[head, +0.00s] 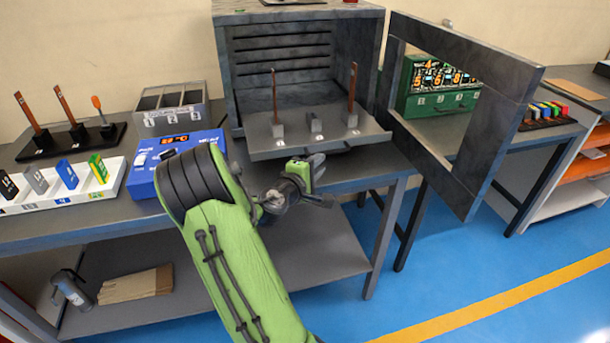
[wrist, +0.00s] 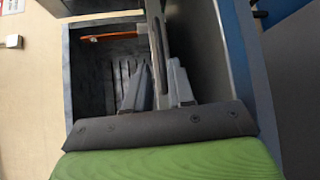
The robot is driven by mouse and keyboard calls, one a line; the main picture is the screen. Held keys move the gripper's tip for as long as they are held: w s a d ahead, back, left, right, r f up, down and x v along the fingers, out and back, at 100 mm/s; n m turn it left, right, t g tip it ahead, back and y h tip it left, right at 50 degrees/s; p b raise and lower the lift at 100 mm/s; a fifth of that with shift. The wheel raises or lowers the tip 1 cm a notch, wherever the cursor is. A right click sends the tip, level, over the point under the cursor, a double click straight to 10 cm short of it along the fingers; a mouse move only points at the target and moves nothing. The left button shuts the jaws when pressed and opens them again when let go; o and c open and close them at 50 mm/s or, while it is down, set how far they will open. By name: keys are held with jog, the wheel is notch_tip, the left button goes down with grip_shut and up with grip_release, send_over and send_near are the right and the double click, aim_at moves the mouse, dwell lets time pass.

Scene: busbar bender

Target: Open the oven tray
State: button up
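The oven (head: 230,75) stands on the bench with its heavy grey door (head: 470,165) swung wide open to the right. The oven tray (head: 270,148) sticks out of the oven's front, with numbered blocks on it and upright copper-coloured bars in the outer two. My gripper (head: 317,162) is at the middle of the tray's front edge. In the wrist view, the two fingers of my gripper (wrist: 158,75) lie on either side of the tray's handle (wrist: 158,50), with little gap showing. The exact contact is partly hidden.
A blue box (head: 170,155) and a grey divided bin (head: 172,110) stand left of the oven. A white tray with coloured blocks (head: 108,190) and a black bar rack (head: 60,147) are further left. A green display cabinet (head: 440,88) is behind the open door. Blue floor is clear at right.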

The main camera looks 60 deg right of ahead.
jog(key=a+r, duration=0.1)
jog(key=a, duration=0.7)
